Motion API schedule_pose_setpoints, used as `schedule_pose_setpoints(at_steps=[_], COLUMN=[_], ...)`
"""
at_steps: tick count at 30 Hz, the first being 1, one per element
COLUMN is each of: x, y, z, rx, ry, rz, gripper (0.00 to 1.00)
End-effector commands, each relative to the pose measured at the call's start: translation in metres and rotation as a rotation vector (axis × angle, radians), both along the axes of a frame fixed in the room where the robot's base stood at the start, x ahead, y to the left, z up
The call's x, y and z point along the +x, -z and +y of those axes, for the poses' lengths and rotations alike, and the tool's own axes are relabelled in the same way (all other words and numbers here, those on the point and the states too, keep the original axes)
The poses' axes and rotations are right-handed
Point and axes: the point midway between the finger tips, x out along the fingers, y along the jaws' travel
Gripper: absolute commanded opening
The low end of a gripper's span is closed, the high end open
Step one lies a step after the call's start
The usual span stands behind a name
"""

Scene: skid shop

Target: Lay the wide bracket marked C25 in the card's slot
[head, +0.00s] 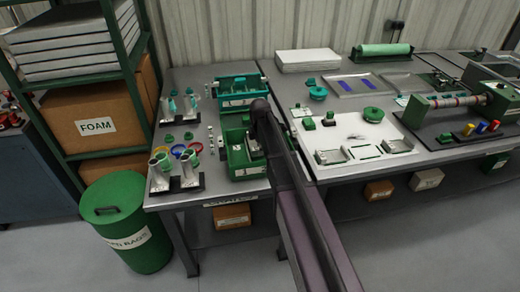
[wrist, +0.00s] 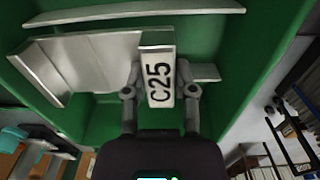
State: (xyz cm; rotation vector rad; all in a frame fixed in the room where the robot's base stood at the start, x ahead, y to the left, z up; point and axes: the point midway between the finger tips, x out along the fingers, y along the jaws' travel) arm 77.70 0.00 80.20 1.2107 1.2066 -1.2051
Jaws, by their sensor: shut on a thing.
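The wide bracket marked C25 (wrist: 158,82) is between the fingers of my gripper (wrist: 161,94) in the wrist view, its white label facing the camera. My gripper is shut on it, inside or just above a green bin (wrist: 225,112). Bare metal plate (wrist: 75,62) shows left of the label; I cannot tell whether it is part of the same bracket. In the head view my arm hides the gripper and most of the bracket at the green bin (head: 233,158). The white card (head: 345,128) lies on the right table, with metal brackets (head: 331,157) (head: 397,146) along its front.
A teal bin (head: 238,90) stands behind the green bin. Green spools (head: 373,114) and small green blocks (head: 307,124) sit on or near the card. The card's middle is mostly bare.

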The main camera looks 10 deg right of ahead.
Motion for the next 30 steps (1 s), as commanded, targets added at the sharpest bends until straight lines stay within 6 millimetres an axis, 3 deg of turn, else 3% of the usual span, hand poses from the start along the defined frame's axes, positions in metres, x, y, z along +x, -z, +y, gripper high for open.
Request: schedule_pose_setpoints(at_steps=[30], x=[0.0000], y=[0.0097], z=[0.0000], rx=[0.000], ry=[0.001], rz=[0.000], gripper=[0.00])
